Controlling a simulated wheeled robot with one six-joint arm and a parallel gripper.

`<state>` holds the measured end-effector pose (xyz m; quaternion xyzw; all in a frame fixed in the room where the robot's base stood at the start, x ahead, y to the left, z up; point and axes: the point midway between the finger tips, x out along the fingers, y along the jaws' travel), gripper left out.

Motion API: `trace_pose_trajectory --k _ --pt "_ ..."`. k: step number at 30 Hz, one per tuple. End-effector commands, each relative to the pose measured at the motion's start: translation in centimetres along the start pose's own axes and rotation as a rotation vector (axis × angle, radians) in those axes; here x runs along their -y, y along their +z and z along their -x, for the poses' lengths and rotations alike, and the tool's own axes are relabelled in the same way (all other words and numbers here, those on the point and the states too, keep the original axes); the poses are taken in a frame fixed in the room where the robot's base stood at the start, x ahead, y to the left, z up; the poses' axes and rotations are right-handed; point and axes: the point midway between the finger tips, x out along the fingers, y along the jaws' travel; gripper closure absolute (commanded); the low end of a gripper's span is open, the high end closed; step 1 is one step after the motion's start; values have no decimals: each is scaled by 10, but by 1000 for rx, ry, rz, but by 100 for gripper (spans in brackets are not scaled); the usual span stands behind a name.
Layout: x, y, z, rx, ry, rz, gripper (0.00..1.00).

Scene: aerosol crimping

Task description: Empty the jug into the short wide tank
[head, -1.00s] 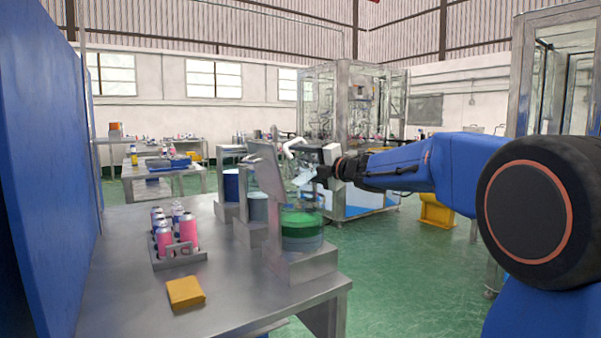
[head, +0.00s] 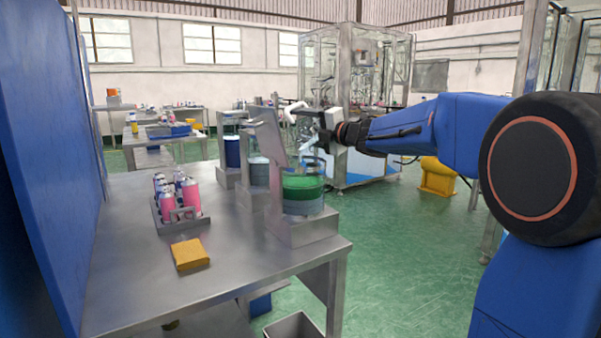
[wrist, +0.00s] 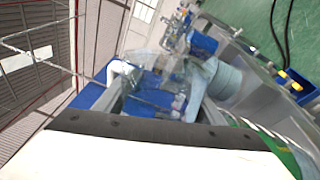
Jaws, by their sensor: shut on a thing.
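The short wide tank (head: 303,200) is clear, with a green band or contents, and stands on a steel stand at the near end of the table. My gripper (head: 322,134) is shut on the clear, pale blue jug (head: 311,148) and holds it tilted just above this tank's rim. In the wrist view the see-through jug (wrist: 158,78) lies between white finger-like parts. I cannot tell how much liquid is in the jug, or whether any is flowing. My gripper hides part of the jug.
A dark blue tank (head: 232,152) and a grey-blue tank (head: 256,173) stand behind, with a slanted grey panel (head: 267,135) beside the wide tank. The front of the table is clear.

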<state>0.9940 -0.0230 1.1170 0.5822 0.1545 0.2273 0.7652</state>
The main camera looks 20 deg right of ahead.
Motion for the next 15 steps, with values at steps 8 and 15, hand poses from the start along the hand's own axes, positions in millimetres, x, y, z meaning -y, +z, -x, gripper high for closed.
trace_pose_trajectory --k 8,15 --pt "1 2 0 1 0 -32 85" --pt "10 12 1 9 0 -245 85"
